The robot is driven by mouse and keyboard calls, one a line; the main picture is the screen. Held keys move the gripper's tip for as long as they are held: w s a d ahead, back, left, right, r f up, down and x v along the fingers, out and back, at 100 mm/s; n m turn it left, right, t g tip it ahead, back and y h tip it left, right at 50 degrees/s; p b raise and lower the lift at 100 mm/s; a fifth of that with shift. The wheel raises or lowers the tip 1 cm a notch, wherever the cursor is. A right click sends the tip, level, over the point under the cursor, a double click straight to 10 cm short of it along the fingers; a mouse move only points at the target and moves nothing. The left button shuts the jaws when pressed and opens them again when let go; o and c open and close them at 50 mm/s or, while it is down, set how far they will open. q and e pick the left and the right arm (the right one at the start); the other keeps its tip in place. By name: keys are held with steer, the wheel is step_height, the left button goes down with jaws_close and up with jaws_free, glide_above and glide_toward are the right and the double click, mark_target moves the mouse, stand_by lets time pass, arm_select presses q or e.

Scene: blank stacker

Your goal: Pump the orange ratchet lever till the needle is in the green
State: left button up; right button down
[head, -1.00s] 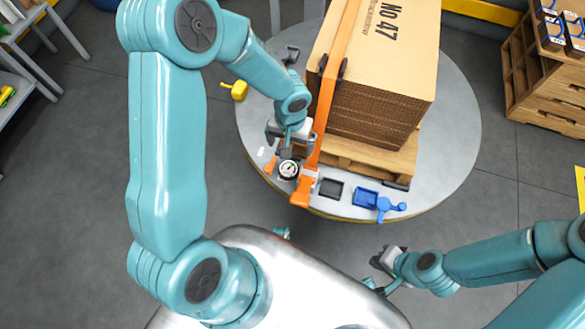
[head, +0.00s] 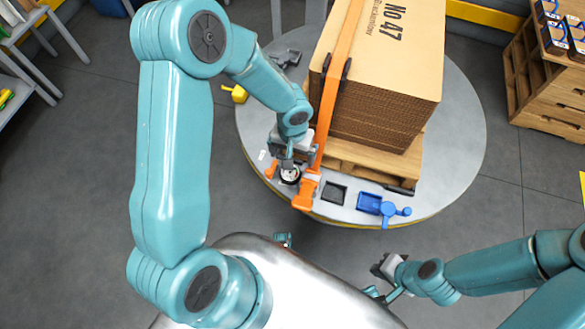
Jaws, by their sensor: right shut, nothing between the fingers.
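An orange strap (head: 329,99) runs down over the cardboard stack (head: 395,55) to an orange ratchet piece (head: 305,194) at the near edge of the round table. A small orange handle (head: 271,170) shows left of it; I cannot tell which orange part is the lever. The round gauge (head: 289,175) sits between them, partly covered by my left gripper (head: 287,163); its needle and green zone cannot be read. My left gripper's fingers are too small and overlapped to tell open from shut. My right gripper (head: 378,268) is shut and empty, off the table's near side.
The stack stands on a wooden pallet (head: 372,170) on the grey round table (head: 462,120). A black tray (head: 334,192), a blue part (head: 378,205) and a black bar (head: 398,190) lie along the near rim. A yellow object (head: 236,94) and a dark tool (head: 287,58) lie at left.

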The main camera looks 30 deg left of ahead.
arm_select(q)
step_height(320, 180, up, 10)
steer(key=p, duration=0.6)
steer(key=s+d+f+h+p, duration=0.3)
steer(key=s+d+p, duration=0.5)
steer(key=s, duration=0.5)
steer(key=shift+s+d+f+m+h, duration=0.15)
steer(key=shift+s+d+m+h, duration=0.3)
steer(key=shift+d, duration=0.55)
steer(key=shift+w, duration=0.15)
